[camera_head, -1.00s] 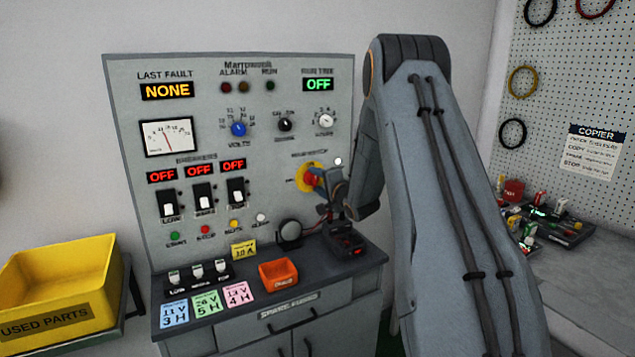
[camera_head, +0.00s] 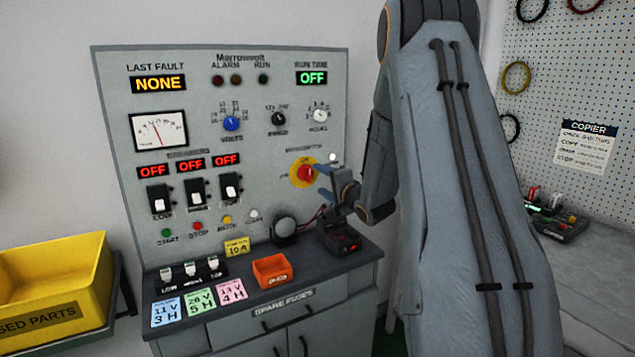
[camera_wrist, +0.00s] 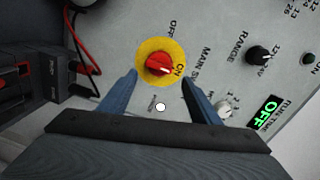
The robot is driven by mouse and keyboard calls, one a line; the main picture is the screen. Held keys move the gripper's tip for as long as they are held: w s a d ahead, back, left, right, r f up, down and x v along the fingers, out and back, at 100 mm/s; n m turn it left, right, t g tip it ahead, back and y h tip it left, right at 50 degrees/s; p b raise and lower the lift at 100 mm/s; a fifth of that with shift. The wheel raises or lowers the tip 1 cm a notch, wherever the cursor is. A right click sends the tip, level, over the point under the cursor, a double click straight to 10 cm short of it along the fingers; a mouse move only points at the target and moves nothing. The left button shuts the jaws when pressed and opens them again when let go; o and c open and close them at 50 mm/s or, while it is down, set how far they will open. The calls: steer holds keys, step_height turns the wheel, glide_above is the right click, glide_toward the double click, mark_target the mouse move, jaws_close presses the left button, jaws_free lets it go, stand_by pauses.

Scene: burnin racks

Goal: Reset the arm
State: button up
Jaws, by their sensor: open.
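My gripper (camera_wrist: 158,88) is open, its two blue fingers apart on either side of the red main switch knob (camera_wrist: 158,67) with its yellow surround, which lies beyond the fingertips in the wrist view. I cannot tell whether the fingers touch the panel. In the head view my gripper (camera_head: 322,182) is at the right part of the grey panel (camera_head: 270,150), in front of the main switch (camera_head: 300,172) and partly covering it. My arm (camera_head: 440,190) fills the right middle of the head view. Nothing is held.
An orange bin (camera_head: 273,271) and a black tester (camera_head: 340,238) stand on the bench below the panel. A yellow used-parts bin (camera_head: 60,270) is at left. A second bench (camera_head: 590,265) and a pegboard (camera_head: 570,80) are at right. Open air lies before the panel.

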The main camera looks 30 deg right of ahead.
steer(key=shift+s+a, duration=0.1)
steer(key=shift+s, duration=0.1)
stand_by(0.4)
steer(key=s+a+f+n+g, duration=0.3)
steer(key=s+a+n+g, duration=0.2)
steer(key=s+a, duration=0.3)
steer(key=s+a+f+n+g, duration=0.4)
steer(key=s+a, duration=0.4)
steer(key=s, duration=0.8)
steer(key=s+a+f+n+g, duration=0.4)
steer(key=s+a+n+g, duration=0.2)
steer(key=s, duration=0.7)
steer(key=shift+a+f+n+g+h, duration=0.2)
steer(key=shift+a+n+g+h, duration=0.15)
steer(key=shift+a, duration=0.6)
